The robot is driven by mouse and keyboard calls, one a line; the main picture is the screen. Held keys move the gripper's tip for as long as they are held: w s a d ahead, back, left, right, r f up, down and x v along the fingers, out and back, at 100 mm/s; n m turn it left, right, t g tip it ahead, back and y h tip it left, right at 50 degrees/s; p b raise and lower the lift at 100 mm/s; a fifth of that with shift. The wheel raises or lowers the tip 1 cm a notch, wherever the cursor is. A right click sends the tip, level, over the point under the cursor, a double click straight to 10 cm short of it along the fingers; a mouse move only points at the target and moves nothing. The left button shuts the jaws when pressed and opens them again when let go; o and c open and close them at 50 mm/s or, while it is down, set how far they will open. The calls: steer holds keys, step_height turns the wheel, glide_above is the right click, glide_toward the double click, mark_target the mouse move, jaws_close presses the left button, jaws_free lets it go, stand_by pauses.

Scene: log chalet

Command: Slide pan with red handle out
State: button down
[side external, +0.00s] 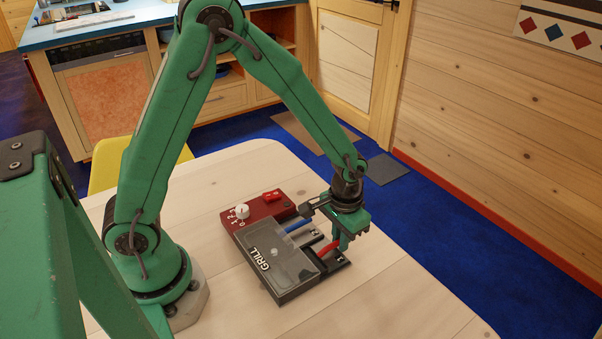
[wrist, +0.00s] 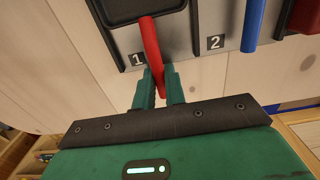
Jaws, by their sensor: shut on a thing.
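The grill (side external: 275,262) is a dark box with a smoky see-through lid, standing on the table. The red handle (side external: 327,248) sticks out of its front, and my gripper (side external: 344,242) is there. In the wrist view, the fingers of my gripper (wrist: 160,88) are shut on the red handle (wrist: 151,42) near its outer end. The near part of the dark pan (wrist: 143,9) shows at the top edge, by the label 1. The rest of the pan is out of that view. A blue handle (side external: 298,226) lies alongside, next to the label 2 (wrist: 216,43).
The blue handle (wrist: 252,25) is close to the right of my fingers in the wrist view. A red control panel (side external: 262,208) with a white knob (side external: 242,211) and a red switch (side external: 272,196) adjoins the grill. The pale table (side external: 390,285) is clear in front of the grill.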

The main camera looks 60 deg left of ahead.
steer(key=shift+w, duration=2.5)
steer(key=c, duration=1.5)
jaws_free()
steer(key=shift+r, duration=0.1)
step_height(320, 180, up, 6)
steer(key=shift+f, duration=0.1)
